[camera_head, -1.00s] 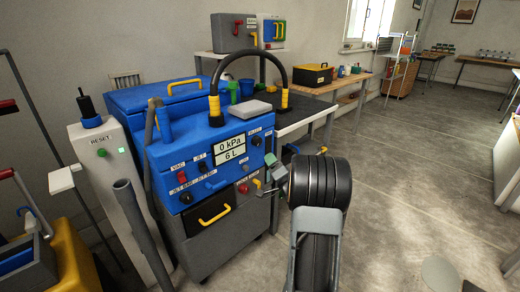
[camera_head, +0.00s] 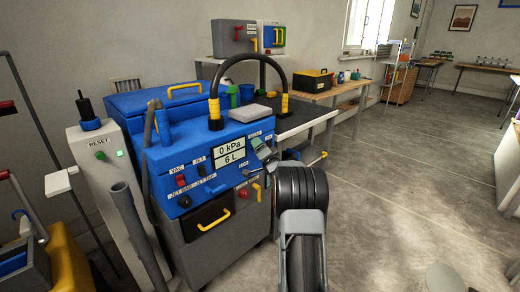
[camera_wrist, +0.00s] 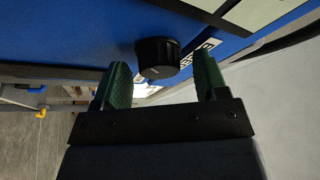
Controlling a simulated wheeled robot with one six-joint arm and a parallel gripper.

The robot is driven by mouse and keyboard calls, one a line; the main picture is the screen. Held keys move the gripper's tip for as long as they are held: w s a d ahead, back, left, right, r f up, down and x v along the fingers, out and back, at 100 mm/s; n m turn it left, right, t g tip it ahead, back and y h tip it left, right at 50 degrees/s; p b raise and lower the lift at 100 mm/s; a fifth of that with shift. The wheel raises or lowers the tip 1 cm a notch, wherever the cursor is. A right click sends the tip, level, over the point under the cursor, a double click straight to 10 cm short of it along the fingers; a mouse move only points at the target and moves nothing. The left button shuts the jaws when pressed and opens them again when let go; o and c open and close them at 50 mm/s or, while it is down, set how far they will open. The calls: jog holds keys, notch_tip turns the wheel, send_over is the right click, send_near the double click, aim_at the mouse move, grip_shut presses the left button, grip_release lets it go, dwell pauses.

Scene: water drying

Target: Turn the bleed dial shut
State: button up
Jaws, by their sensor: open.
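The bleed dial is a black round knob (camera_wrist: 157,56) on the blue front panel of the machine. In the wrist view a white label, partly hidden, lies just right of it. My gripper (camera_wrist: 161,72) is open, with one green finger on each side of the knob. Gaps show between the knob and both fingers, so it is not gripped. In the head view my gripper (camera_head: 263,152) is at the upper right of the panel, just below the bleed label, and hides the dial there. The display (camera_head: 229,154) reads 0 kPa and 6 L.
A red switch (camera_head: 181,181) and small black knobs sit left on the panel. A yellow handle (camera_head: 214,220) is below, and a yellow lever (camera_head: 257,192) is under my gripper. A black hose (camera_head: 250,59) arches over the machine top.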

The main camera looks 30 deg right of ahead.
jog(key=c, duration=0.9)
jog(key=shift+c, duration=0.2)
jog(key=shift+f, duration=0.1)
